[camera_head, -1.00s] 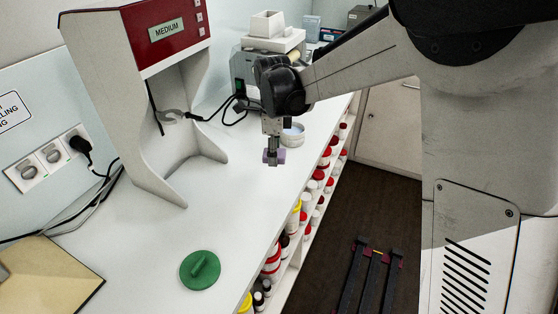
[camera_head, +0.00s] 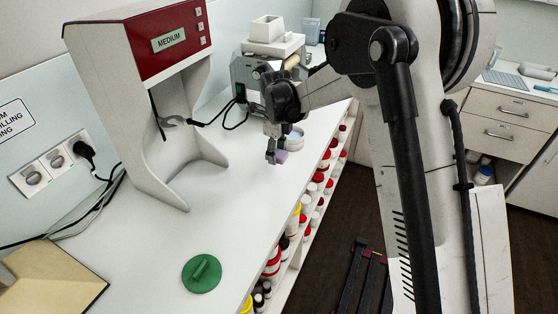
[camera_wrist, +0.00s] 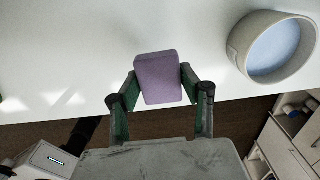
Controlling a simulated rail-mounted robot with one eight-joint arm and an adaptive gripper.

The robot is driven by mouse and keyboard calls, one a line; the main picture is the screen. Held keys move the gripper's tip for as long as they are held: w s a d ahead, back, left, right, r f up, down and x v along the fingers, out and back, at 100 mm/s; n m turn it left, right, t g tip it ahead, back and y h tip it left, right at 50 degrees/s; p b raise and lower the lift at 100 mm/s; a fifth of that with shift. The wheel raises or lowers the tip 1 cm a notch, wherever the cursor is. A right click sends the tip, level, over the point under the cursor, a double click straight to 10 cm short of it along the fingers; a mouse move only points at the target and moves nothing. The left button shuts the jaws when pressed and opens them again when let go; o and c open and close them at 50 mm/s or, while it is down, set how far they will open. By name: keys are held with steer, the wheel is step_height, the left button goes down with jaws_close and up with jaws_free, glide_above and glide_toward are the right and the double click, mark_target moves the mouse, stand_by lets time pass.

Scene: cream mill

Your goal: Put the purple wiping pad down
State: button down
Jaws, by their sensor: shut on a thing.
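The purple wiping pad (camera_wrist: 158,78) is between the two fingers of my gripper (camera_wrist: 158,82) in the wrist view, with a finger against each side. My gripper is shut on it. In the head view my gripper (camera_head: 276,152) points down near the front edge of the white counter (camera_head: 235,185), and the pad (camera_head: 281,156) shows as a small purple patch at its fingertips. I cannot tell whether the pad touches the counter or hangs just above it.
A round white container with a pale blue inside (camera_wrist: 271,48) stands close to the right of the pad. A green round lid with a handle (camera_head: 201,273) lies nearer on the counter. A red and white machine (camera_head: 150,90) stands at the left. Shelves of bottles (camera_head: 272,262) line the counter front.

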mark_target(279, 167)
steer(key=shift+w+d+f, duration=0.4)
steer(key=shift+w+f, duration=0.2)
steer(key=shift+w, duration=0.05)
steer(key=shift+f+p, duration=0.35)
steer(key=shift+f, duration=1.55)
steer(key=shift+f, duration=0.1)
steer(key=c, duration=1.1)
jaws_free()
steer(key=shift+o, duration=0.2)
